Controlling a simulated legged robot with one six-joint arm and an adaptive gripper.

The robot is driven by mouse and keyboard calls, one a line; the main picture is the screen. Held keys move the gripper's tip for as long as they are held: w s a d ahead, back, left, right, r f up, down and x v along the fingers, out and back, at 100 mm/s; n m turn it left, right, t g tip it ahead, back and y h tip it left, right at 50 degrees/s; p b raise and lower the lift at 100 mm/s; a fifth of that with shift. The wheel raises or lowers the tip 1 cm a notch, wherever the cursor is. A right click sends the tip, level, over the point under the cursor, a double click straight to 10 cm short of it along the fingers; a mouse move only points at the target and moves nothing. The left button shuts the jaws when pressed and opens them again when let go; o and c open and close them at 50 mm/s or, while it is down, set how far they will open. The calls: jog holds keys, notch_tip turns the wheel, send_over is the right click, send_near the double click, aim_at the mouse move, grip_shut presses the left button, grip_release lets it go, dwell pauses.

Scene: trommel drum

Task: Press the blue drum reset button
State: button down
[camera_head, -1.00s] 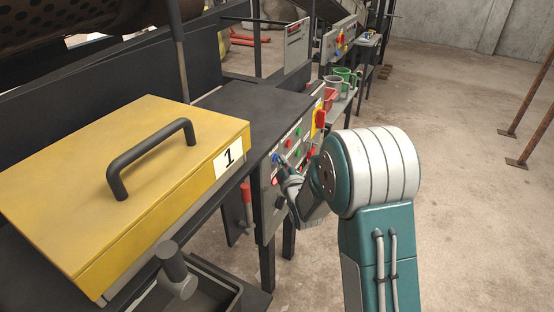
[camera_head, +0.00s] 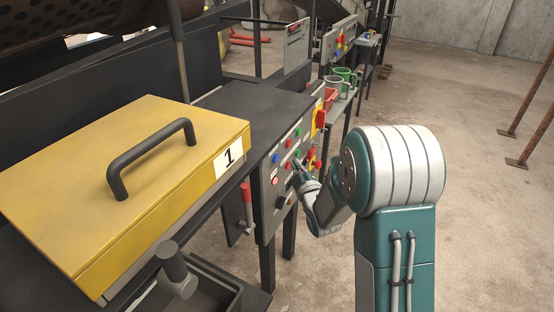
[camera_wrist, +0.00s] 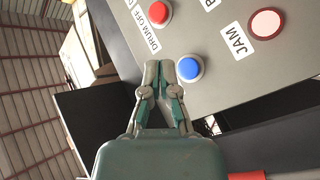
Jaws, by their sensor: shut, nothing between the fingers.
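The blue button (camera_head: 276,158) is on the grey control panel (camera_head: 268,200) at the side of the black bench. In the wrist view the blue button (camera_wrist: 188,68) is a round blue cap in a pale ring, just right of the fingertips. My gripper (camera_head: 296,166) is shut and empty, right of the blue button in the head view with a visible gap. In the wrist view the closed fingertips of my gripper (camera_wrist: 161,68) point at the panel. Their exact distance from its face cannot be told.
A red button (camera_wrist: 159,12) labelled DRUM OFF and a pale button (camera_wrist: 266,23) labelled JAM flank the blue one. A yellow lid (camera_head: 130,165) marked 1 and a red-handled lever (camera_head: 246,192) are left of the panel. Open concrete floor (camera_head: 460,110) lies right.

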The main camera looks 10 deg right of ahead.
jog(key=shift+s+d, duration=0.6)
jog(key=shift+d, duration=0.25)
jog(key=s+r+m+g+h, duration=0.2)
jog(key=s+r+m+g, duration=0.1)
jog(key=r, duration=0.3)
jog(key=s+r+m+g, duration=0.2)
jog(key=s+m+g, duration=0.2)
jog(key=s, duration=1.2)
jog(key=s+a+r+m+g, duration=0.1)
jog(key=s+m+g, duration=0.3)
jog(key=s, duration=1.2)
jog(key=shift+a+r+g+h, duration=0.3)
jog(key=shift+r+g, duration=0.15)
jog(key=shift+g, duration=0.55)
